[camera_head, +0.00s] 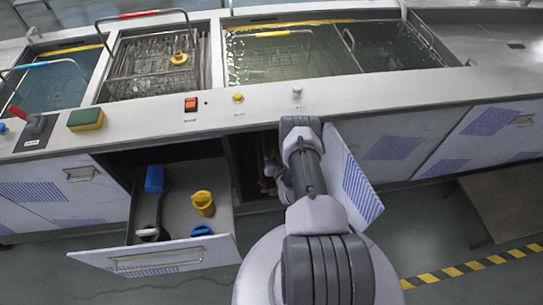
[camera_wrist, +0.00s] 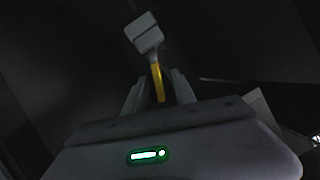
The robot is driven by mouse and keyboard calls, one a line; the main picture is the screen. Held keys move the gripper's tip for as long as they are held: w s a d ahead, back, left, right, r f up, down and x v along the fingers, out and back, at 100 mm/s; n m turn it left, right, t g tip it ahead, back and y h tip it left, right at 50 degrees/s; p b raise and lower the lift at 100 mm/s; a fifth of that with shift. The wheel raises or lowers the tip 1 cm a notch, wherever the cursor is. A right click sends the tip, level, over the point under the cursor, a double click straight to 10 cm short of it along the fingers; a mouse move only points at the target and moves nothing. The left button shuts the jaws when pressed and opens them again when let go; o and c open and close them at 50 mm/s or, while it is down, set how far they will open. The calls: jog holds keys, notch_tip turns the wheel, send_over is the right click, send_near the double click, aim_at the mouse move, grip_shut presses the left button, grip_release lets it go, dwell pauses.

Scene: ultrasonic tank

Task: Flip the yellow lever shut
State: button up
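The yellow lever (camera_wrist: 157,80) shows in the wrist view, hanging down from a pale grey block-shaped part (camera_wrist: 145,34). My gripper (camera_wrist: 159,78) is open, with one finger on each side of the lever. Dark gaps show between the lever and both fingers, so it does not look gripped. How deep the lever lies between the fingers is hard to tell. In the head view my arm reaches into the dark open cabinet (camera_head: 243,160) under the counter. My arm and the shadow hide the gripper and lever there.
The cabinet's open door (camera_head: 357,190) stands just right of my arm. An open drawer (camera_head: 172,256) juts out on the left, holding a yellow cup-like item (camera_head: 203,202), a blue item (camera_head: 154,179) and others. The counter (camera_head: 330,103) lies above. The cabinet interior is very dark.

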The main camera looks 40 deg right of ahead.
grip_shut()
dwell(1.3)
